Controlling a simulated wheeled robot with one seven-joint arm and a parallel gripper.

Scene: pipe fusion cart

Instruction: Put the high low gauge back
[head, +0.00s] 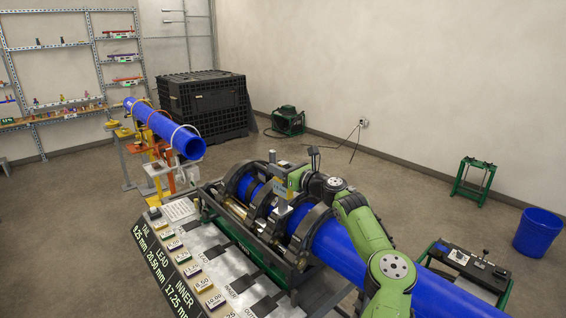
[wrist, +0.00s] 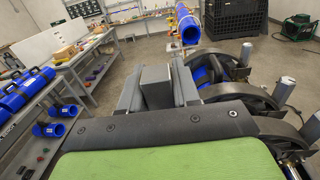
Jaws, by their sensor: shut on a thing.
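My gripper (head: 282,205) is over the blue pipe in the clamp machine, at the end of my green arm. In the wrist view my gripper (wrist: 157,78) is shut on a grey block-like thing (wrist: 155,92), seen between the fingers. It looks like the high low gauge, but most of its shape is hidden and I cannot make out its scale. The cart's sloped tray (head: 215,244) lies left of my gripper, with black recess-like shapes and several small labelled blocks. I cannot tell which place belongs to the gauge.
The clamp machine's black rings (head: 240,180) and upright posts stand close to my gripper. A dark sign (head: 160,255) with mm readings fronts the tray. Another blue pipe (head: 165,128) rests on stands behind. A blue bin (head: 537,232) stands far right. Open floor lies behind the machine.

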